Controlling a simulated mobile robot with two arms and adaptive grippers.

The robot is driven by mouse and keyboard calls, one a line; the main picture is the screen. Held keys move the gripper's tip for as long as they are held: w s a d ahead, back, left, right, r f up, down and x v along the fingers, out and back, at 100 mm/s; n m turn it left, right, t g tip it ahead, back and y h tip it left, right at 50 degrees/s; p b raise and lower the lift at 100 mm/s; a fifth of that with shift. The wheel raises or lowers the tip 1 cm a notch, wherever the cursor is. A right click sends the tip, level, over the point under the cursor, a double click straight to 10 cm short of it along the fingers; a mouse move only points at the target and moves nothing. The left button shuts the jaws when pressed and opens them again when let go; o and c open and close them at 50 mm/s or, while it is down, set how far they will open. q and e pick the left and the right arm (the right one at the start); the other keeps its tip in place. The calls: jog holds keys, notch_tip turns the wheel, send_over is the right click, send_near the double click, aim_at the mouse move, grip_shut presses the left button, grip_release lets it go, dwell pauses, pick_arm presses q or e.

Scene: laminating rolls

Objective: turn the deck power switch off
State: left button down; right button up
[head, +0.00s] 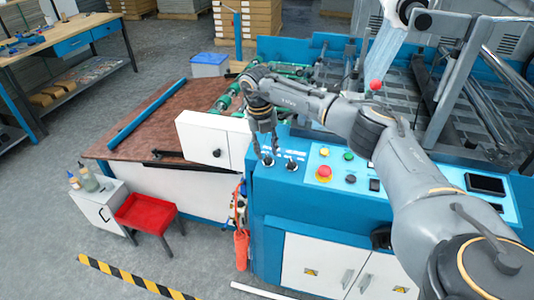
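The blue control panel (330,172) of the laminating machine carries two dark rotary switches near its left end. The left switch (268,161) is right below my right gripper, and the other switch (291,164) is just to its right. The labels are too small to read, so I cannot tell which is the deck power switch or how its handle is turned. My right gripper (267,152) points down with its fingers apart, the tips close to the left switch. Whether they touch it is unclear. My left gripper is out of view.
A red emergency button (324,173), small green and black buttons and a dark screen (485,183) lie further right on the panel. A white box (205,138) stands left of the gripper. A red stool (147,212) is on the floor at left.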

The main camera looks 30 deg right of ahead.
notch_tip(320, 180, up, 10)
jog(key=a, duration=0.1)
jog(key=shift+w+f, duration=0.2)
dwell(0.3)
